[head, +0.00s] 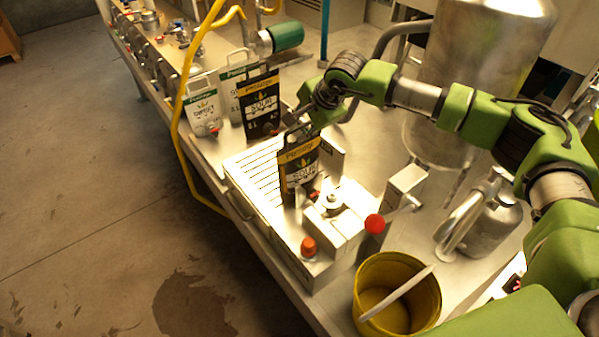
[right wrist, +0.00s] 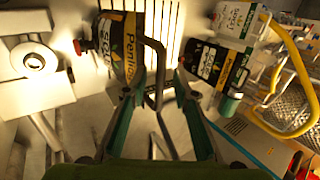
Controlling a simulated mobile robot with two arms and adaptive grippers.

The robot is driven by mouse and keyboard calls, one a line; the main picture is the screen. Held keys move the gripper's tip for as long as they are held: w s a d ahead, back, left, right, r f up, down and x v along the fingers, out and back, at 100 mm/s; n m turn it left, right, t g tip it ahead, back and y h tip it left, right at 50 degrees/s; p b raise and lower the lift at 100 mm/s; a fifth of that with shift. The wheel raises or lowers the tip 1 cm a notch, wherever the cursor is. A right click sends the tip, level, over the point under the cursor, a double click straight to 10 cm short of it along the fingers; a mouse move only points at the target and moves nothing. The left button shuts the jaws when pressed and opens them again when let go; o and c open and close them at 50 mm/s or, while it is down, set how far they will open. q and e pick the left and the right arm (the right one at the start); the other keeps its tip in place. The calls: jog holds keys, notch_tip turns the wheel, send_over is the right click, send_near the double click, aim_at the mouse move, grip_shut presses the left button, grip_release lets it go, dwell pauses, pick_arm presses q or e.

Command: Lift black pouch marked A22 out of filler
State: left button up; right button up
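A black pouch (head: 299,172) with a yellow top band stands upright in the metal filler (head: 262,185). Its A22 mark is too small to read. In the right wrist view the pouch (right wrist: 119,45) is at upper left, with a dark loop handle (right wrist: 155,70) reaching between my fingers. My right gripper (head: 300,126) is just above the pouch in the head view. Its fingers (right wrist: 158,82) are apart, one on each side of the loop, and not closed on it. The left finger overlaps the pouch's edge; contact is unclear. My left gripper is out of view.
Another black pouch (head: 261,106) and white pouches (head: 203,106) stand behind the filler. A red knob (head: 375,223) and an orange knob (head: 309,246) are at its front. A yellow bucket (head: 397,290) is at front right. A yellow hose (head: 184,110) runs along the table's left edge.

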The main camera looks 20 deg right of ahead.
jog(key=shift+s+r, duration=0.1)
grip_shut()
jog(key=shift+w+a+r, duration=0.1)
jog(key=shift+w+r, duration=0.1)
jog(key=shift+r, duration=0.1)
jog(key=shift+w+r+b, duration=0.15)
jog(key=shift+r+b, duration=0.2)
jog(key=shift+r, duration=0.05)
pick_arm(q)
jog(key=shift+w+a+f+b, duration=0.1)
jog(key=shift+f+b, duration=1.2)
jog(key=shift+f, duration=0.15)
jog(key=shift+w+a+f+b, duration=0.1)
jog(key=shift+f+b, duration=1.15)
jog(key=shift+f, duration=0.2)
pick_arm(e)
notch_tip(320, 180, up, 17)
